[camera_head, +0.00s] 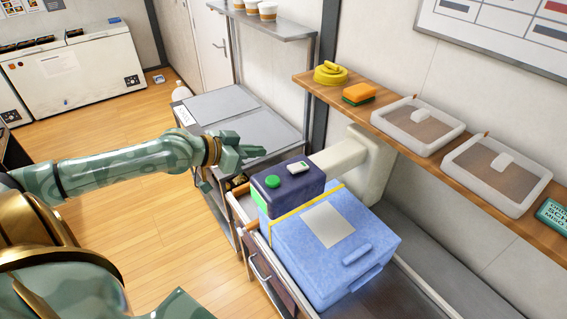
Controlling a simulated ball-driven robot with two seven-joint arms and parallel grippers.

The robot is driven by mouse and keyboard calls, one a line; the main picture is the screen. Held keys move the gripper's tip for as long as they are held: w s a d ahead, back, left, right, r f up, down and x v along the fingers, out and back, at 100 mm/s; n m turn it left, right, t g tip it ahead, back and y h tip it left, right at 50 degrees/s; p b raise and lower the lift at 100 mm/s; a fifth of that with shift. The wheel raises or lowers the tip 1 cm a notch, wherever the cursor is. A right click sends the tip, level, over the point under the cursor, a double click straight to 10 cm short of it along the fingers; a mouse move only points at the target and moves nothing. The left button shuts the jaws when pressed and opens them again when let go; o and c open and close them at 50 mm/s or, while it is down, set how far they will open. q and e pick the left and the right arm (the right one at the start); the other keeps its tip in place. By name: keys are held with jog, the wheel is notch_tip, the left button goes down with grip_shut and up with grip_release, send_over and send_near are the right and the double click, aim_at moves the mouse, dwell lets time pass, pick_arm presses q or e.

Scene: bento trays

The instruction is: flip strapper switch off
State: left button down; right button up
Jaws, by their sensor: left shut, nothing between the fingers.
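The strapper (305,184) is a dark purple machine head on a thick pale arm that comes from the wall side. I cannot tell which of these is the switch. A green patch shows low on its left side. My left gripper (258,152) is shut and empty, just left of and behind the strapper, apart from it. My right gripper is not in view.
A light blue box (375,245) with a yellow strap stands against the strapper on the bench. A wooden shelf (400,138) above holds yellow tape (330,74), an orange sponge (358,93) and two lidded trays (417,124). Grey worktops (256,134) lie behind my left gripper.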

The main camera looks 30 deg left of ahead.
pick_arm(q)
jog(key=shift+w+d, duration=0.1)
send_over(288, 168)
jog(key=s, duration=0.2)
jog(key=f, duration=0.3)
jog(key=shift+w+a+f+p, duration=0.2)
jog(key=shift+f+p, duration=0.15)
notch_tip(288, 168, down, 4)
jog(key=shift+r, duration=0.25)
jog(key=shift+s+a+f, duration=0.1)
jog(key=shift+s+f, duration=0.05)
jog(key=shift+f, duration=0.35)
jog(key=f+b, duration=0.1)
jog(key=b, duration=0.2)
jog(key=f+t+b, duration=0.1)
jog(key=b, duration=0.3)
jog(key=shift+s+a, duration=0.1)
jog(key=shift+s, duration=0.1)
jog(key=shift+r+p, duration=0.4)
jog(key=shift+p, duration=0.05)
jog(key=shift+r, duration=0.15)
